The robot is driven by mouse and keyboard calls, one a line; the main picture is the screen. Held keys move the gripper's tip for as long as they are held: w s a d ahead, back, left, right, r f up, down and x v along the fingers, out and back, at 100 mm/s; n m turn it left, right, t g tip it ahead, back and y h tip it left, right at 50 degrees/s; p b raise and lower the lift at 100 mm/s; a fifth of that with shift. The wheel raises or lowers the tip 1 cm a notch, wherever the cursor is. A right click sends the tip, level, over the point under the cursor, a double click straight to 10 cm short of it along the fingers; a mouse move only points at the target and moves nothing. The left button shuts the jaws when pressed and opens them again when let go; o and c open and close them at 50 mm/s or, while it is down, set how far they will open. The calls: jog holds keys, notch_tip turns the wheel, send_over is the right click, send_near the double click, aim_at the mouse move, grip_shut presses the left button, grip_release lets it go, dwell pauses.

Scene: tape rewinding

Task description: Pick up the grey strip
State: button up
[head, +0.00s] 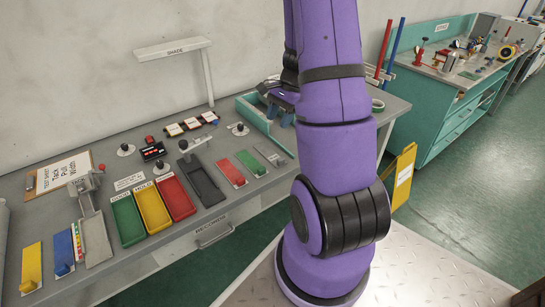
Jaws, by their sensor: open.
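The grey strip (271,156) lies on the grey workbench, to the right of a green strip (251,163) and a red strip (231,173). It is thin and flat, and smaller than the dark grey tray to the left. My gripper (279,113) is open over the teal open box at the back right of the bench. It is beyond the grey strip and apart from it. My purple arm hides part of the gripper and the bench to its right. I see nothing between the fingers, but the view is small.
The teal box (255,118) has raised walls. A shade (174,46) on a post rises behind. A teal bench (450,120) stands at right.

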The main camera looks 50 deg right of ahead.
jog(key=m, duration=0.2)
send_near(281, 158)
jog(key=r, duration=0.2)
jog(key=f, duration=0.1)
jog(key=x, duration=1)
jog(key=shift+s+d+f, duration=0.1)
jog(key=shift+f, duration=0.2)
grip_shut()
